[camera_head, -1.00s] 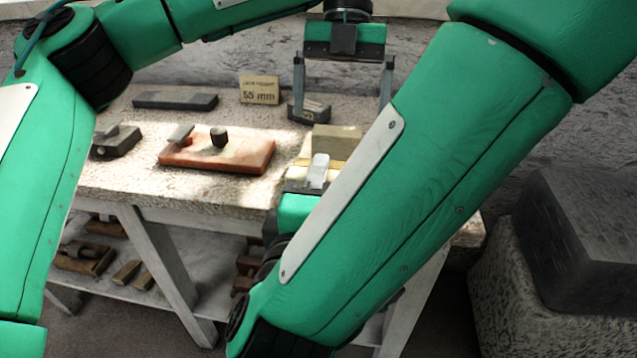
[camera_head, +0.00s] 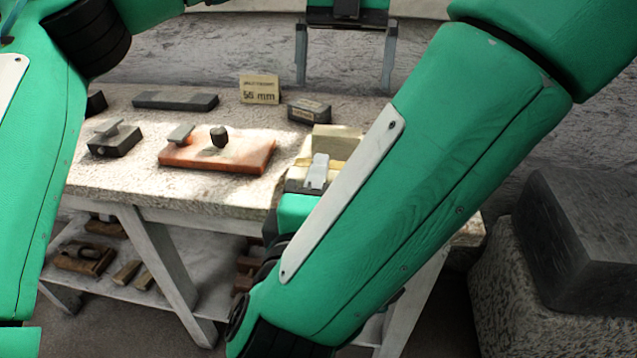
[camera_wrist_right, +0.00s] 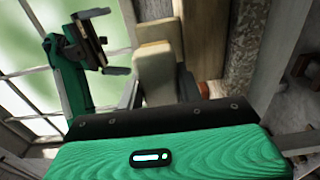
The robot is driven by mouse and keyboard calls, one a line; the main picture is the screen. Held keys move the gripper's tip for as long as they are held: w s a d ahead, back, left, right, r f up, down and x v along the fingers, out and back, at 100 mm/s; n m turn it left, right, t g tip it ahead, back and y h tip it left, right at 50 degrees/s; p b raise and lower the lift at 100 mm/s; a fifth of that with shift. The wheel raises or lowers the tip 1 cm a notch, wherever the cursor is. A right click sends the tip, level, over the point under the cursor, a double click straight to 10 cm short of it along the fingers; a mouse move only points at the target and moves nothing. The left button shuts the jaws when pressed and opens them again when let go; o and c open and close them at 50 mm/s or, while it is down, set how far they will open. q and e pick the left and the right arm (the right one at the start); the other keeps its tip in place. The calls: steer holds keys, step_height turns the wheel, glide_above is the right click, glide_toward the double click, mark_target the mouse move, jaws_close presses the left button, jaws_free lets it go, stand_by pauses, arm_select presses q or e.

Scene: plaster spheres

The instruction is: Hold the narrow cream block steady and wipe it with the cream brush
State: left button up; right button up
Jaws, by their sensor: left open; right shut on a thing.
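My right gripper (camera_head: 318,175) is at the table's right end, partly hidden by my right forearm, shut on a pale cream block. I take this for the narrow cream block (camera_wrist_right: 155,76). A tan-cream piece (camera_head: 337,139) shows just beyond and above it, and also in the right wrist view (camera_wrist_right: 159,32); I cannot tell whether it is a separate thing or touching. My left gripper (camera_head: 345,72) is open and empty, raised above the back of the table, its fingers apart. I cannot pick out the cream brush for certain.
On the stone-topped table (camera_head: 140,186) are an orange-red board (camera_head: 245,158) with a grey handle and dark knob, a dark handled block (camera_head: 116,145), a dark slab (camera_head: 175,100), a "55 mm" sign (camera_head: 260,90) and a dark labelled block (camera_head: 309,111). Large stone blocks (camera_head: 590,240) stand right.

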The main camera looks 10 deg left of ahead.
arm_select(q)
steer(key=shift+v, duration=1.95)
steer(key=shift+f, duration=0.15)
steer(key=x, duration=0.8)
